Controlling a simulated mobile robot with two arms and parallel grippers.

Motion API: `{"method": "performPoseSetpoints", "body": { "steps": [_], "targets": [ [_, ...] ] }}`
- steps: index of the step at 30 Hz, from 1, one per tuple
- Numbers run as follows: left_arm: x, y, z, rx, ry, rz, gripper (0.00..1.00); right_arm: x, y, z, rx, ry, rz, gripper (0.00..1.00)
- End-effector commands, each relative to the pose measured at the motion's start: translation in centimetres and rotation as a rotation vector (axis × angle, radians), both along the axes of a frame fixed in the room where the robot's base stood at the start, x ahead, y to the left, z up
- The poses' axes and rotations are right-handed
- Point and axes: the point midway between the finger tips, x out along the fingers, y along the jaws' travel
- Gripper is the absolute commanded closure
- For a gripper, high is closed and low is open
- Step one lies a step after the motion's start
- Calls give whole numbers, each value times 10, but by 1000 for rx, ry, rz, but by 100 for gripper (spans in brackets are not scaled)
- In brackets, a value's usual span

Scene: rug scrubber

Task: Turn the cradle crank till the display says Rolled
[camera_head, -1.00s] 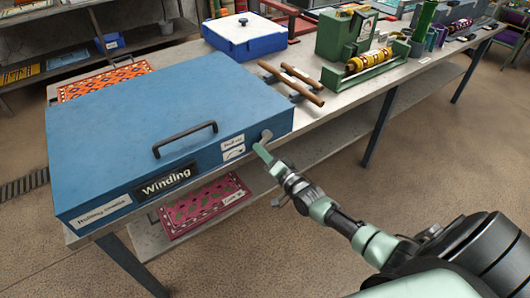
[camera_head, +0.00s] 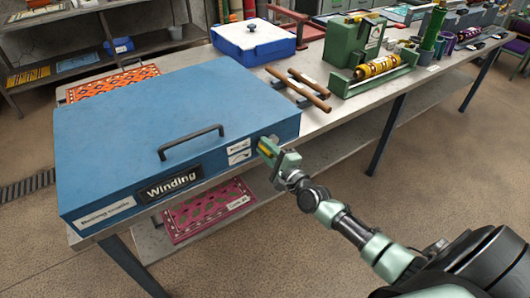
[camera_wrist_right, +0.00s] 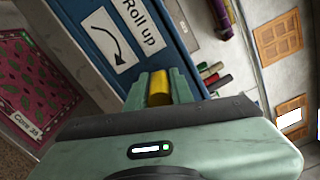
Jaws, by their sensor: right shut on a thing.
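The blue rolling cradle (camera_head: 180,110) sits at the left end of the long table. Its display (camera_head: 168,186) on the front reads "Winding". My right gripper (camera_head: 267,147) is at the right end of the cradle's front. In the right wrist view its pale green fingers are shut on the yellow crank handle (camera_wrist_right: 159,88), beside the "Roll up" label (camera_wrist_right: 140,22) with a curved arrow. The rest of the crank is hidden by the gripper. My left gripper is out of view.
A black bar handle (camera_head: 191,142) stands up from the cradle's lid. Wooden rods (camera_head: 300,88) and a green machine with a yellow roller (camera_head: 378,66) stand to the right. A pink rug (camera_head: 208,208) lies on the shelf below. The floor in front is clear.

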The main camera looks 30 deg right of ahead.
Motion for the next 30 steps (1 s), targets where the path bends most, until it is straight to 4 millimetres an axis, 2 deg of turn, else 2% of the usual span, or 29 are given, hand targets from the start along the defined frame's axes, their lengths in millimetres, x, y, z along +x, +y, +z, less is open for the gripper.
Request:
{"method": "performPoseSetpoints", "body": {
  "steps": [1,18,30],
  "targets": [
    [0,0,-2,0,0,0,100,-2,0,-4,50,15,1,100],
    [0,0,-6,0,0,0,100,-1,-10,18,589,63,5,100],
    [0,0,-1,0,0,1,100,-1,-20,27,870,85,4,100]
  ]
}}
